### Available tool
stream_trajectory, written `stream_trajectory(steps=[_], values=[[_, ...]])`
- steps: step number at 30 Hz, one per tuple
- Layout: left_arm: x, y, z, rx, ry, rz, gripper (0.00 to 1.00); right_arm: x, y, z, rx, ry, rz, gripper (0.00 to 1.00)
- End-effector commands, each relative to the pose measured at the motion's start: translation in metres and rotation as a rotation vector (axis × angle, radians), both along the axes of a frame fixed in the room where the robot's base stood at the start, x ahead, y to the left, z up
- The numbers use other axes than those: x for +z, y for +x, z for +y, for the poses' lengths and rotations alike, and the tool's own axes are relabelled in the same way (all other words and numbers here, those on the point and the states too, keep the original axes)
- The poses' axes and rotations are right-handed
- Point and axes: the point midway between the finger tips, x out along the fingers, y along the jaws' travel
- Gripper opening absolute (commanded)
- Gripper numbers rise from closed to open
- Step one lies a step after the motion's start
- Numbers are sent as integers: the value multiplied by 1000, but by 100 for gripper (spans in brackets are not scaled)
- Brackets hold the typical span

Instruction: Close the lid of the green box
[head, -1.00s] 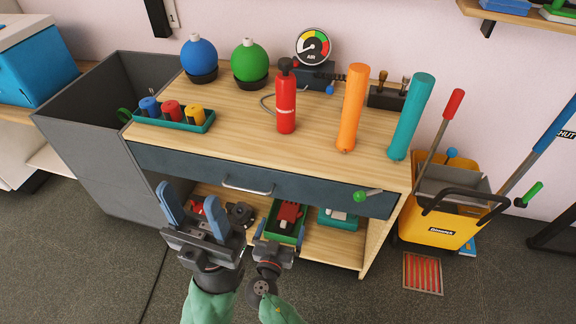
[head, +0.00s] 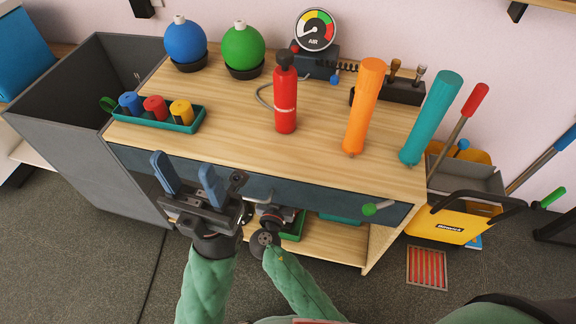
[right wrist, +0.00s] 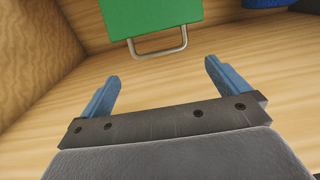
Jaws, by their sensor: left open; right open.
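A green panel with a metal loop handle (right wrist: 155,22) shows at the top of the right wrist view, over bare wood; its far part is cut off, so I cannot tell how the lid stands. In the head view a green box (head: 294,229) on the shelf under the workbench is mostly hidden by my right arm. My right gripper (right wrist: 161,70) is open and empty, with the handle a little ahead of and between its fingertips, apart from them. My left gripper (head: 182,162) is open and empty in front of the bench's drawer front.
The workbench top (head: 230,140) holds a red extinguisher (head: 286,105), orange cylinder (head: 363,105), teal cylinder (head: 432,118) and teal tray (head: 190,125). A grey bin (head: 85,150) stands left, a yellow mop bucket (head: 450,222) right. The drawer handle (head: 258,200) is near my arms.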

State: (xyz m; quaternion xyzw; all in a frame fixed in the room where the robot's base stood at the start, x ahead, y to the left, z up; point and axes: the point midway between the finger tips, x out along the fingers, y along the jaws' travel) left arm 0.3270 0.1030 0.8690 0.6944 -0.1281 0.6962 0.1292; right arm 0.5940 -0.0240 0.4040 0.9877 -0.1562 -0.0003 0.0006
Motion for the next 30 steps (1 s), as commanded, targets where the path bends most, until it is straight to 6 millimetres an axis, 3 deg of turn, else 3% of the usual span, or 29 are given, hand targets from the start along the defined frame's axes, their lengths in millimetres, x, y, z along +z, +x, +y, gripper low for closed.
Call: stream_trajectory(steps=[6,12,26,30], values=[[0,0,0,0,0,0,48,1,37,-12,-1,1,-1,100],[0,0,0,1,1,0,48,0,61,-19,0,1,0,100],[1,0,0,0,2,-2,48,0,72,-23,0,1,1,100],[1,0,0,0,2,-2,48,0,72,-23,0,1,1,76]])
